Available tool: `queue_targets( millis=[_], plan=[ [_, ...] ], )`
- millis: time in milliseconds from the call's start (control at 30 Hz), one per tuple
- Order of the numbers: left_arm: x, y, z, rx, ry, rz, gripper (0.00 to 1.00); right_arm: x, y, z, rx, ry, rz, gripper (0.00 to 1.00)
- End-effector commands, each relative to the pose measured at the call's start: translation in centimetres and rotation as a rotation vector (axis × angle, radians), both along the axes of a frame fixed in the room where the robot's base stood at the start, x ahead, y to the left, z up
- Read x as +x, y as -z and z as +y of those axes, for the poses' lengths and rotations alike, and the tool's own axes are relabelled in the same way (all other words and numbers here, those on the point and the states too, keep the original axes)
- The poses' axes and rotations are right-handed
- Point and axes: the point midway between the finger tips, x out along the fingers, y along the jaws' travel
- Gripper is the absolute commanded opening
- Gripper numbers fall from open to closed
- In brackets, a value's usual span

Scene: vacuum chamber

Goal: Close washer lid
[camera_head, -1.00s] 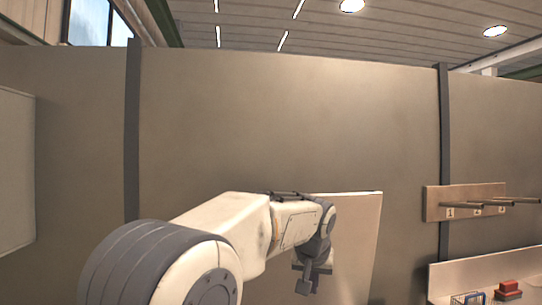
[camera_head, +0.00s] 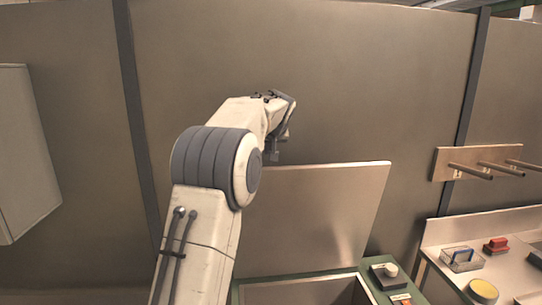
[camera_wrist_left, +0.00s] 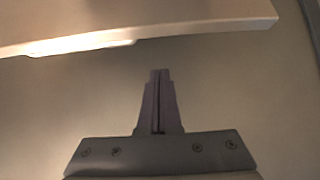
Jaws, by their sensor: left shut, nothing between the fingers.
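The washer lid (camera_head: 325,215) is a flat metal panel standing raised, nearly upright, at the back of the washer (camera_head: 300,292). The washer's opening shows below it at the bottom of the head view. My left gripper (camera_head: 275,152) is above the lid's upper left edge, near the wall, with its fingers shut and empty. In the left wrist view the shut fingers (camera_wrist_left: 158,100) point toward a pale panel edge (camera_wrist_left: 150,32), likely the lid, with a gap between them. My right gripper is in neither view.
A control box with a pale knob (camera_head: 389,270) sits at the washer's right. A side table (camera_head: 435,230) holds a wire-handled tray (camera_head: 462,259), a red block (camera_head: 496,245) and a yellow-topped round item (camera_head: 482,291). A peg rack (camera_head: 480,160) hangs on the wall.

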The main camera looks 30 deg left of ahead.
Motion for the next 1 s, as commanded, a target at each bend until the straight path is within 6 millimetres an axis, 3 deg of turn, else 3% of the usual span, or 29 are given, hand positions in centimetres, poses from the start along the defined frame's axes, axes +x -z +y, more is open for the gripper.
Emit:
queue_targets(
  millis=[33, 267, 600, 1000],
  plan=[
    [0.7, 0.4, 0.5, -0.001, -0.001, 0.005, 0.0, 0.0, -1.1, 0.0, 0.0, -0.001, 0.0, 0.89],
    [3.5, 3.3, 2.2, -0.001, 0.001, 0.004, 0.0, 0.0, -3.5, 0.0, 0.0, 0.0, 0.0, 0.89],
    [0.7, 3.9, 0.0, 0.0, 0.005, 0.001, 0.0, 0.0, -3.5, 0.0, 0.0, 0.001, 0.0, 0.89],
    [0.1, 4.1, -0.4, 0.001, 0.005, 0.001, 0.0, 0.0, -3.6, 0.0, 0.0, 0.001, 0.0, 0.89]
  ],
)
